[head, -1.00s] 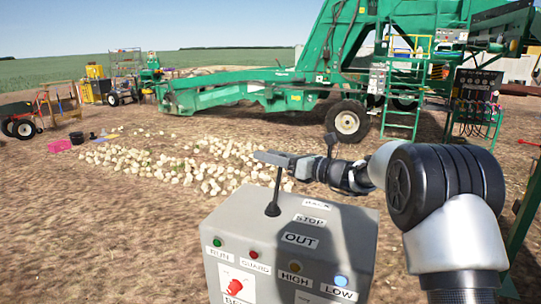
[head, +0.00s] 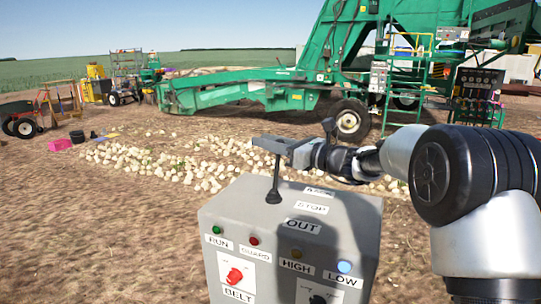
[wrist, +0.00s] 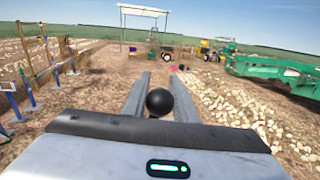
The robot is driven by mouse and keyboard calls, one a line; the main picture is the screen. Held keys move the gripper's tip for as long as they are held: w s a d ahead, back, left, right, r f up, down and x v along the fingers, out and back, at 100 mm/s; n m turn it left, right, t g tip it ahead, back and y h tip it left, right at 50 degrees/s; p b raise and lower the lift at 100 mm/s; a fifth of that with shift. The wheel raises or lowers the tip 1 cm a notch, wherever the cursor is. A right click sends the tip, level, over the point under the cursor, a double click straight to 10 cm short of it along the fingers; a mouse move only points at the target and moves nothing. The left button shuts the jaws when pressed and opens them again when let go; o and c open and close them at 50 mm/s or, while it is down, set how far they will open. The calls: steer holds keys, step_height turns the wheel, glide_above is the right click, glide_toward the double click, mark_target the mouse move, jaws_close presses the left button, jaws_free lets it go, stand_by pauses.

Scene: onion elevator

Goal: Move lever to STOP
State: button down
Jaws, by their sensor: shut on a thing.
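The lever (head: 275,180) is a thin black stick rising from a dark boot on top of a grey control box (head: 340,243). It stands nearly upright, leaning slightly, left of the labels BACK, STOP (head: 311,208) and OUT (head: 302,226). I cannot tell exactly which label it lines up with. My gripper (head: 272,146) reaches in from the right and is shut on the lever's top. In the wrist view, the black ball knob (wrist: 160,102) sits between the two grey fingers. The fingers hide the knob in the head view.
The box front carries a red BELT switch (head: 235,275), coloured lamps and a dark knob (head: 318,299). Pale onions (head: 190,160) lie on the soil behind it. A green elevator machine (head: 240,95) stands farther back. Open ground lies left of the box.

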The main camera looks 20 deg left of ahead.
steer(key=s+n+b, duration=0.2)
steer(key=b, duration=0.1)
steer(key=s+n+b, duration=0.1)
steer(key=shift+s+a+r+y, duration=0.25)
steer(key=shift+s+r+y, duration=0.05)
steer(key=shift+s, duration=0.05)
steer(key=c, duration=1.4)
jaws_free()
steer(key=shift+c, duration=0.2)
steer(key=shift+d, duration=0.1)
steer(key=b+v, duration=0.1)
steer(key=v, duration=1.6)
steer(key=shift+d, duration=0.15)
